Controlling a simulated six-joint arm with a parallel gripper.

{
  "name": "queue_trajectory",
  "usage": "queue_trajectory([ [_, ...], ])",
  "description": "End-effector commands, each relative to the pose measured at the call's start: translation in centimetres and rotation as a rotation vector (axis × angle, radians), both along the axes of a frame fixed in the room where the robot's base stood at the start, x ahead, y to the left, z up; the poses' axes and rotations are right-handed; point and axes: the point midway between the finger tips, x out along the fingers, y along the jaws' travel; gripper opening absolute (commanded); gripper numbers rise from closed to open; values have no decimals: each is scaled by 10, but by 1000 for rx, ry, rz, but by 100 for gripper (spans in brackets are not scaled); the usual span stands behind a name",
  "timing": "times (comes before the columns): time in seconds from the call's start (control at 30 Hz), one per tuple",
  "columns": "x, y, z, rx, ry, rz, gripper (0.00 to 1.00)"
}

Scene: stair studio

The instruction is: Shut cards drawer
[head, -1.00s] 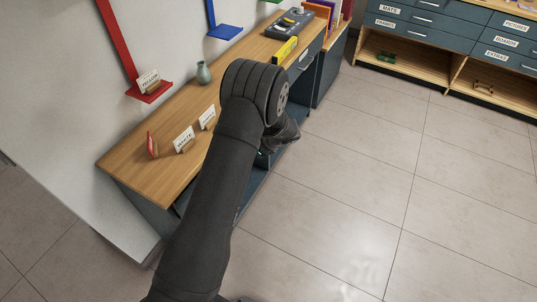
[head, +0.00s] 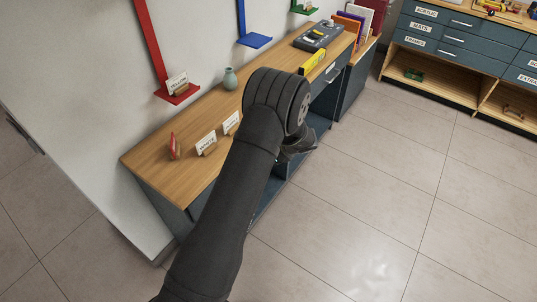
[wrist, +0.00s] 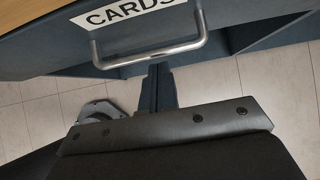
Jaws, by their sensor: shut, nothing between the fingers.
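The cards drawer (wrist: 65,40) is a dark blue-grey front at the top of the wrist view, with a white label (wrist: 130,12) reading CARDS and a metal bar handle (wrist: 150,54). My gripper (wrist: 157,70) is shut and empty, its fingertips just below the handle in that view. I cannot tell whether they touch it. In the head view my gripper (head: 306,143) is at the front of the wooden-topped desk (head: 150,158), partly hidden by my wrist. My arm hides the cards drawer there, and how far it stands out cannot be told.
Card holders (head: 207,143), a small vase (head: 230,79) and a grey device (head: 318,36) stand on the desk. Red (head: 178,94) and blue (head: 255,41) wall shelves hang above. Another drawer cabinet (head: 455,45) stands at the upper right. The tiled floor (head: 385,190) between is clear.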

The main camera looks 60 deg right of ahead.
Motion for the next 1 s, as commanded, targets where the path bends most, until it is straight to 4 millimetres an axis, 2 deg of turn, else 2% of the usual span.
queue_trajectory([
  [0.1,-28,-2,5,-1,1,-8,0],
  [0.3,-58,-2,44,-5,2,-5,0],
  [0.5,-81,-2,71,-4,2,-7,0],
  [0.7,-89,-2,82,-2,3,-4,0],
  [1.0,-90,-2,82,-2,3,-4,0],
])
